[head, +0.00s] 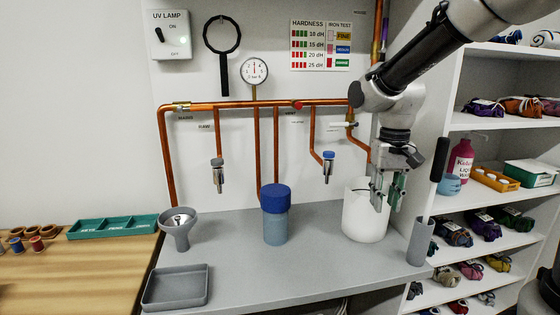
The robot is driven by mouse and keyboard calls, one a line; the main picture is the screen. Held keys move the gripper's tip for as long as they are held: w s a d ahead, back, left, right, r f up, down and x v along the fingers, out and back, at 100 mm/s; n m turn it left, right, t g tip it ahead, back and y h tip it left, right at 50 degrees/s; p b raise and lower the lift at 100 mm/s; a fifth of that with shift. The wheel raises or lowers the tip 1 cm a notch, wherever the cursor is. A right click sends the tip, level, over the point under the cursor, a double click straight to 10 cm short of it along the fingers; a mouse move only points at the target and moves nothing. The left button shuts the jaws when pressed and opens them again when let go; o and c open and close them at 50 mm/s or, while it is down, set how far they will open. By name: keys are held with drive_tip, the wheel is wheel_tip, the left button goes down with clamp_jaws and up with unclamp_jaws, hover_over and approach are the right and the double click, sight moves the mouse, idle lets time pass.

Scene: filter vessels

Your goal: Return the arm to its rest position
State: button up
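My arm reaches in from the upper right in the head view. My gripper (387,195) points down at the right part of the grey counter, in front of or over a white bucket (362,222). Its two fingers are apart, with nothing visible between them. The fingers overlap the bucket's right rim in the picture. I cannot tell whether they touch it or hang inside it.
A blue-lidded filter vessel (275,215), a grey funnel (180,228) and a grey tray (176,287) stand on the counter (320,265). A grey holder (420,241) with a black-handled tool (440,160) stands right of the bucket. Copper pipes (240,104) run behind; shelves (490,205) stand close right.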

drive_tip(key=s+d+r+t, duration=0.2)
drive_tip(key=s+d, duration=0.3)
drive_tip(key=s, duration=0.4)
drive_tip(key=s+d+r+t, duration=0.2)
drive_tip(key=s+d+r, duration=0.2)
drive_tip(key=s+d, duration=0.2)
drive_tip(key=s, duration=0.2)
drive_tip(key=shift+s+d+t, duration=0.3)
drive_tip(key=shift+s, duration=0.05)
